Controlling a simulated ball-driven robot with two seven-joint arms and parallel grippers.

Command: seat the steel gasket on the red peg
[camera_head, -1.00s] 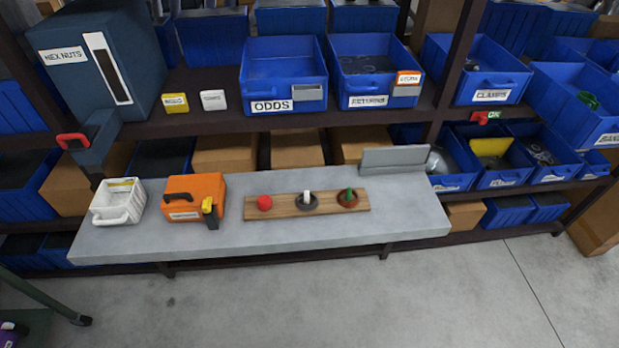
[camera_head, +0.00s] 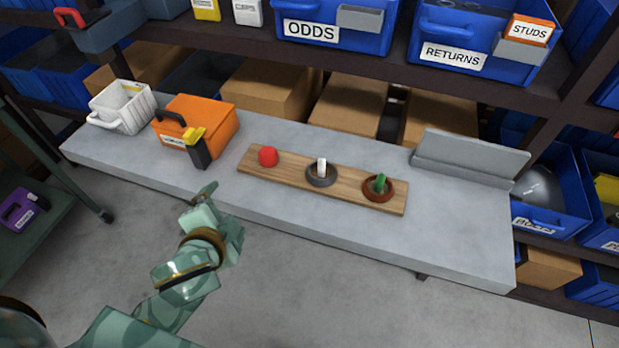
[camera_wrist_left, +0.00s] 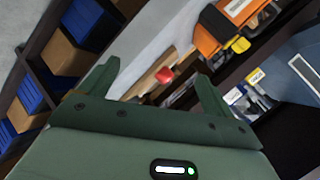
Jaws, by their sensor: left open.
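A wooden board (camera_head: 288,178) with three pegs lies on the grey bench. The red peg (camera_head: 268,156) at its left end is bare. The steel gasket (camera_head: 321,178), a dark grey ring, sits around the white peg (camera_head: 321,166) in the middle. A brown-red ring (camera_head: 378,191) sits around the green peg (camera_head: 380,181) at the right end. My left gripper (camera_head: 218,203) is in front of the bench's near edge, left of the board, apart from everything. In the left wrist view its fingers (camera_wrist_left: 158,72) are open and empty, with the red peg (camera_wrist_left: 165,75) seen between them.
An orange case (camera_head: 212,123) and a white basket (camera_head: 122,107) stand on the bench (camera_head: 330,218) left of the board. A grey upright plate (camera_head: 470,160) stands at the right. A shelf with blue bins (camera_head: 330,25) overhangs the back. The bench front is clear.

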